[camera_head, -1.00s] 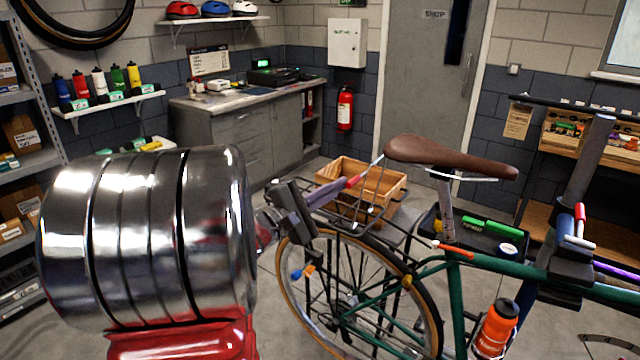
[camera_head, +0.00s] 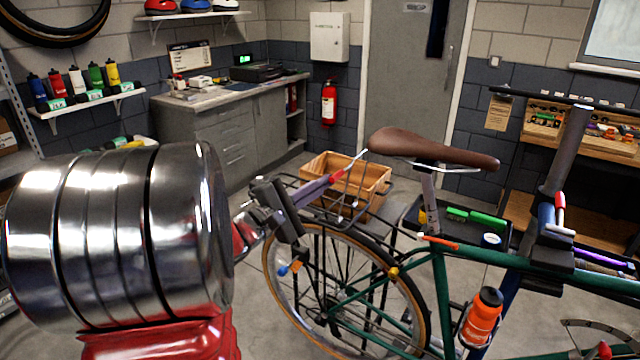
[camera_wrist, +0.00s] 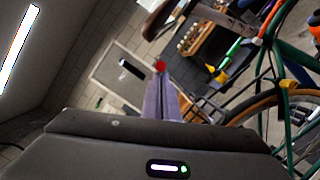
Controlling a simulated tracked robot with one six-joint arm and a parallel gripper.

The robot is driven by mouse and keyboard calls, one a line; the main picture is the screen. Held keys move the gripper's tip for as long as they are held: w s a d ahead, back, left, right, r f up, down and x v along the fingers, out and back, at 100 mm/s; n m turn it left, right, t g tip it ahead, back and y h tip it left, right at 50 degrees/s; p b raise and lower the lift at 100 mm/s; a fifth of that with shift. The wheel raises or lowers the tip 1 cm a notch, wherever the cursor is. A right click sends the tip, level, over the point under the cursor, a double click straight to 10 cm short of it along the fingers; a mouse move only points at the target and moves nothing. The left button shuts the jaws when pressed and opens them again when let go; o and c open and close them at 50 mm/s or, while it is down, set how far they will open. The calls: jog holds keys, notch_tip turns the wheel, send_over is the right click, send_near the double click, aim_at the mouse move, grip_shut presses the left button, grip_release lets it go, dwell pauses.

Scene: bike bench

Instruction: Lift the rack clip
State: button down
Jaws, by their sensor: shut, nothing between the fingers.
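A small red piece (camera_head: 338,175), which looks like the rack clip, is at the rail of the bike's black rear rack (camera_head: 352,205). In the wrist view the red piece (camera_wrist: 160,66) shows just beyond my fingertips. My gripper (camera_head: 328,181) reaches in from the left with its purple-grey fingers together and nothing between them. The fingertips are at or very near the red piece; I cannot tell whether they touch it. The fingers and rack wires partly hide the area. In the wrist view my gripper (camera_wrist: 160,78) is also closed.
The brown saddle (camera_head: 433,148) stands close to the right of the rack. A wooden crate (camera_head: 375,180) is behind the rack. A black tool tray (camera_head: 420,215) and the green bike frame (camera_head: 440,290) are to the right. Open floor (camera_head: 265,325) lies left of the rear wheel.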

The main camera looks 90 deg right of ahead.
jog(key=w+a+f, duration=0.2)
jog(key=w+a, duration=0.2)
jog(key=w, duration=0.6)
jog(key=shift+w+a+f, duration=0.15)
jog(key=shift+w+a, duration=0.05)
jog(key=shift+w, duration=0.05)
dwell(0.5)
jog(key=shift+f, duration=0.1)
